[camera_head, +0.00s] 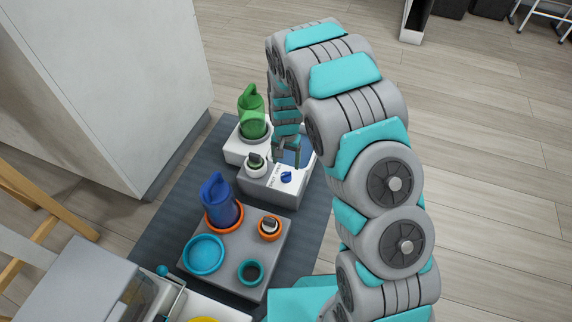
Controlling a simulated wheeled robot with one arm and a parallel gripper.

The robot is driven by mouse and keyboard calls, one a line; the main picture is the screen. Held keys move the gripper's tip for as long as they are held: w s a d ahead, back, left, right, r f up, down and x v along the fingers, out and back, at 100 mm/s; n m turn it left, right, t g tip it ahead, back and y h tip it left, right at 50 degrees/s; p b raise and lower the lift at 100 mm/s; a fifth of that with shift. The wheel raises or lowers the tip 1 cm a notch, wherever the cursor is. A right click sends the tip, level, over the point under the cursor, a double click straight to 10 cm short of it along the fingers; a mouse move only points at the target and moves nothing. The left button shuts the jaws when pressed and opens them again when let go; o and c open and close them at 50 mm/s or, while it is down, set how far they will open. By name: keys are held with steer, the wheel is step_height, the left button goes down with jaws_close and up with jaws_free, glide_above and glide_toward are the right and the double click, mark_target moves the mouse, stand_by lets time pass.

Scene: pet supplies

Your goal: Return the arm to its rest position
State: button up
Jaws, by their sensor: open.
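My arm arches up from the lower right, bends over at the top and hangs down toward the low blocks on the mat. My gripper (287,158) is at its lower end, over the back part of the grey block that carries a white panel. Its jaws are open, and I see nothing held between them. Next to it on that block are a small blue knob (286,177) and a white cup with a dark green item (255,164). Whether the fingers touch the block cannot be told.
A grey platform (256,243) holds a blue bottle (218,197) in an orange ring, a teal bowl (204,254), a teal ring (250,272) and an orange-rimmed cup (269,228). A green bottle (252,113) stands behind. A white cabinet (110,80) is left. Floor at right is clear.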

stand_by(0.4)
steer(key=s+d+r+p, duration=0.1)
steer(key=s+d+r, duration=0.25)
steer(key=r, duration=0.45)
steer(key=s+d+r+n+p, duration=0.1)
steer(key=s+d+r, duration=0.1)
steer(key=s+r, duration=0.4)
steer(key=s+d+r+p, duration=0.1)
steer(key=s+d+r, duration=0.15)
steer(key=r, duration=0.65)
steer(key=s+d+r+n+g+p, duration=0.1)
steer(key=s+r, duration=0.5)
steer(key=s, duration=0.6)
steer(key=s+d+r+n+p, duration=0.2)
steer(key=s+r, duration=0.4)
steer(key=s, duration=0.7)
steer(key=shift+s+d+r+g, duration=0.3)
steer(key=shift+d+g, duration=0.1)
steer(key=shift+d, duration=0.25)
